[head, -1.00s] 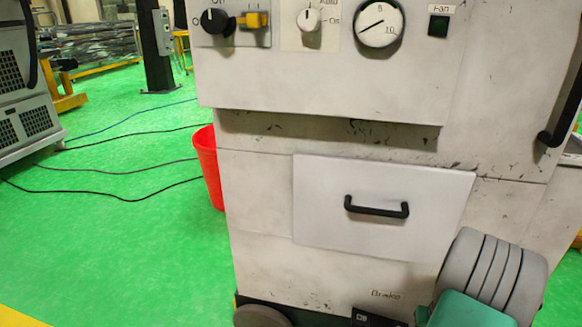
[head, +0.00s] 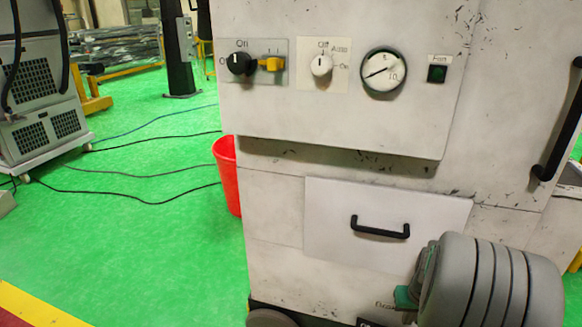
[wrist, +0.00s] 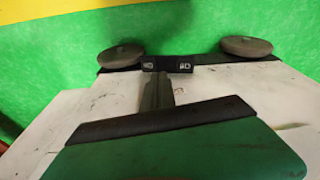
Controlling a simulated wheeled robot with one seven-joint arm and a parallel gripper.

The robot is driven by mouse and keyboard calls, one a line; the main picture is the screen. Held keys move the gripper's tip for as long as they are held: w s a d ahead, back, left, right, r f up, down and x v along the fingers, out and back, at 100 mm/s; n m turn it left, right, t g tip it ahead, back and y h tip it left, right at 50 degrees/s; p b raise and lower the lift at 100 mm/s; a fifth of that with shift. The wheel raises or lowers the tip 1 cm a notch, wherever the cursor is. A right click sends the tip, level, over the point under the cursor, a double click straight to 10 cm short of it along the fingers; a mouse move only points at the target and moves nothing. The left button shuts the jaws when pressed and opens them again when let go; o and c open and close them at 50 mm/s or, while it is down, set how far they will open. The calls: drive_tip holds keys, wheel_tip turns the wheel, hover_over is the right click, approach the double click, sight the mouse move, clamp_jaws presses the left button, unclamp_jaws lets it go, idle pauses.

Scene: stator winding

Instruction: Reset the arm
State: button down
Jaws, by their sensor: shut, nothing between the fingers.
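My gripper (wrist: 156,90) shows in the wrist view as a narrow grey piece reaching out past a dark strip and a green body. Its fingers are together and nothing is seen between them. Beyond its tip lies a black pedal (wrist: 180,64) with white marks, at the foot of a white cabinet. I cannot tell whether the tip touches it. In the head view, the grey ribbed part of my arm (head: 500,290) and a small green part are at the lower right, in front of the cabinet; the gripper fingers are hidden there.
The worn white cabinet (head: 340,115) fills the head view's centre, with knobs, a gauge (head: 383,70) and a drawer (head: 345,205) with a black handle (head: 380,228). A red bin (head: 228,175) stands to its left. Dark cables cross the open green floor (head: 130,245).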

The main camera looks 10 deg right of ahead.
drive_tip(key=w+a+r+n+p, duration=0.1)
drive_tip(key=a+r+p, duration=0.45)
drive_tip(key=r, duration=0.45)
drive_tip(key=w+a+r+n+p, duration=0.15)
drive_tip(key=a+r+p, duration=0.25)
drive_tip(key=a+r, duration=0.45)
drive_tip(key=s+a+r+n+p, duration=0.1)
drive_tip(key=s+a+r+p, duration=0.2)
drive_tip(key=a+r+p, duration=0.2)
drive_tip(key=s+a+r+n+t+y+p, duration=0.1)
drive_tip(key=s+a+r+p, duration=0.2)
drive_tip(key=r, duration=1.1)
drive_tip(key=a+p, duration=0.3)
drive_tip(key=a, duration=0.3)
drive_tip(key=shift+s, duration=0.2)
